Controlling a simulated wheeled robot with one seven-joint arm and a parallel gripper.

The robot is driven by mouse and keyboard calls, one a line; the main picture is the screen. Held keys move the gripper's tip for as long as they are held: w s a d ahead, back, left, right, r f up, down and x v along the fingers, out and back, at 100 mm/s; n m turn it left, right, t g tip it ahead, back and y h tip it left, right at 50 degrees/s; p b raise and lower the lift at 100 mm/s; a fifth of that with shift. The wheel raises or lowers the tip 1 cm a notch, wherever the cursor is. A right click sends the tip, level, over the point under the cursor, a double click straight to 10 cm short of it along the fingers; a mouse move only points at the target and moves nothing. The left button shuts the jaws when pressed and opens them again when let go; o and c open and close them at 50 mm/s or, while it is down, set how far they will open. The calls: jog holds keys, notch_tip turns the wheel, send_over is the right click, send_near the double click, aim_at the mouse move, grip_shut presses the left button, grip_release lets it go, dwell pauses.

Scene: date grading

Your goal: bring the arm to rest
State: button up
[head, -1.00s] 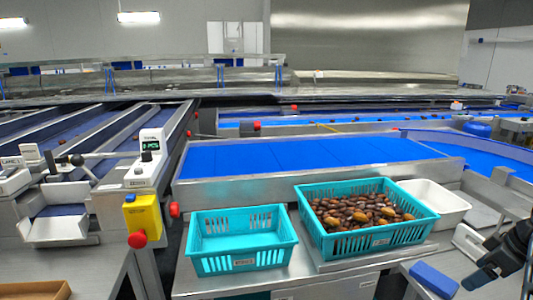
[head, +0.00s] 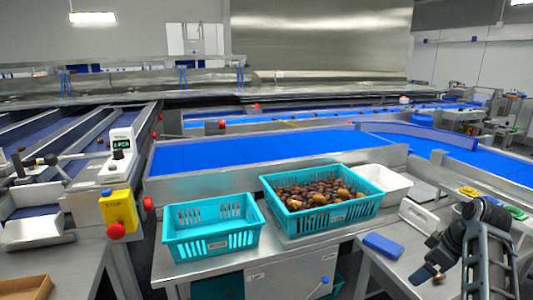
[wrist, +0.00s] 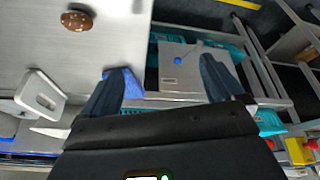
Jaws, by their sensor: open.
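My gripper (head: 426,260) is at the lower right of the head view, over the right-hand steel table (head: 383,268). In the wrist view my gripper (wrist: 164,76) has its two dark fingers spread wide, with nothing held between them. A blue block (head: 383,245) lies on the table left of the gripper; in the wrist view it shows partly behind the left finger (wrist: 122,80). A brown date (wrist: 76,20) lies on the steel surface in the wrist view, apart from the fingers.
An empty teal crate (head: 213,247) and a teal crate of dates (head: 318,222) stand by the blue belt (head: 255,152). A white handled piece (head: 418,216) is near my arm. A yellow stop box (head: 118,208) stands left.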

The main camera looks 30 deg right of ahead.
jog(key=s+a+f+t+h, duration=0.1)
jog(key=s+a+f, duration=0.1)
jog(key=a+f, duration=0.35)
jog(key=s+a+f+m+t+h, duration=0.1)
jog(key=s+a+f+h, duration=0.15)
jog(key=a, duration=0.65)
jog(key=s+a+f+t, duration=0.1)
jog(key=s+a+f, duration=0.2)
jog(key=a, duration=0.4)
jog(key=s+a+r+t+y, duration=0.1)
jog(key=s+a+r+t, duration=0.2)
jog(key=s+a+r, duration=0.5)
jog(key=s+a+r+t+y, duration=0.2)
jog(key=s+a+r+t, duration=0.2)
jog(key=s+a+r, duration=0.3)
jog(key=a+r, duration=0.4)
jog(key=a, duration=0.1)
jog(key=shift+s+r, duration=0.25)
jog(key=shift+s, duration=0.1)
